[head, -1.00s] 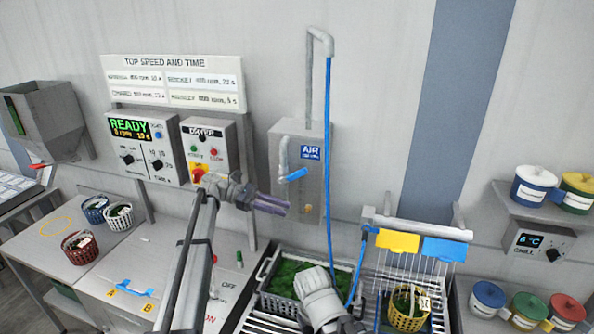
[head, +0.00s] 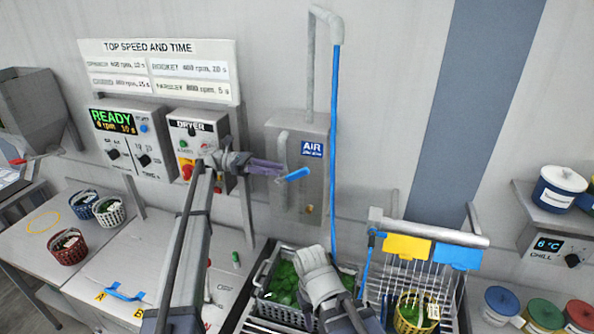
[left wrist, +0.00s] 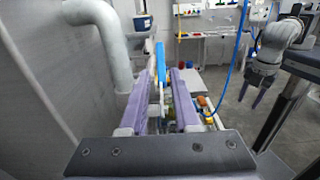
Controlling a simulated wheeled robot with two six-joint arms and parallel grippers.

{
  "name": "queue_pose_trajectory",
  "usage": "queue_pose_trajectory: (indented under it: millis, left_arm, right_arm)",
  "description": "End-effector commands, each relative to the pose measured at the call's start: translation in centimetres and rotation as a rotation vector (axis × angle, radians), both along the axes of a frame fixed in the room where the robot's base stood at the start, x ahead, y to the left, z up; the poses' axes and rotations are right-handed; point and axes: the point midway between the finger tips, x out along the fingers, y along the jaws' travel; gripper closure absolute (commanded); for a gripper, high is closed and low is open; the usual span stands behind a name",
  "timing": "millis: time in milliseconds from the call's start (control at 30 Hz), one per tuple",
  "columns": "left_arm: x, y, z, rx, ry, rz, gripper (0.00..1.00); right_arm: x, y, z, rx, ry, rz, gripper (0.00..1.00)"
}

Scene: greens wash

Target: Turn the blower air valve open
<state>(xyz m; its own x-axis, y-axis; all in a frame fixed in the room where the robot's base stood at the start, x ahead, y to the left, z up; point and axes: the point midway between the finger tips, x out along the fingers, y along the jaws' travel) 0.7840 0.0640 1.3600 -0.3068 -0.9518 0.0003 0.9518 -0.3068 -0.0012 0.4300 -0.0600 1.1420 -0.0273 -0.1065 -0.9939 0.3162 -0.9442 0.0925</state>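The air valve has a blue lever handle (head: 293,174) in front of the grey AIR panel (head: 283,205), which carries a grey pipe. The lever points right and slightly up. My left gripper (head: 282,171) is at the lever, its purple fingertips close to or overlapping it in the head view. In the left wrist view the fingers (left wrist: 161,100) are spread apart, with the blue lever (left wrist: 161,62) in line with the gap between them; contact cannot be told. My right gripper (left wrist: 255,92) shows at the right of the left wrist view, with its fingers apart and empty.
A blue hose (head: 334,130) hangs right of the panel. The dryer control box (head: 200,150) stands left of it, close to my left arm. Below are a crate of greens (head: 268,290) and a rack (head: 455,285) with a yellow basket (head: 409,315).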

Motion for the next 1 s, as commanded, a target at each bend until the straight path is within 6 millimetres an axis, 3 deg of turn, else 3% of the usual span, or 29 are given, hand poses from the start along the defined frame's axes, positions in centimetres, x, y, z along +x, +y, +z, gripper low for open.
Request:
queue_pose_trajectory:
  millis: [267, 733, 1000]
  left_arm:
    - [-0.3, -0.7, 0.0, 0.000, 0.000, -0.001, 0.70]
    - [-2.3, -6.6, 0.0, 0.000, 0.000, -0.004, 0.70]
    - [-2.4, -7.4, 0.0, 0.000, -0.001, -0.002, 0.70]
  right_arm:
    - [0.0, 0.0, 0.0, 0.000, 0.000, 0.000, 0.50]
    - [0.0, 0.0, 0.0, 0.000, 0.000, 0.000, 0.50]
    - [0.0, 0.0, 0.0, 0.000, 0.000, 0.000, 0.50]
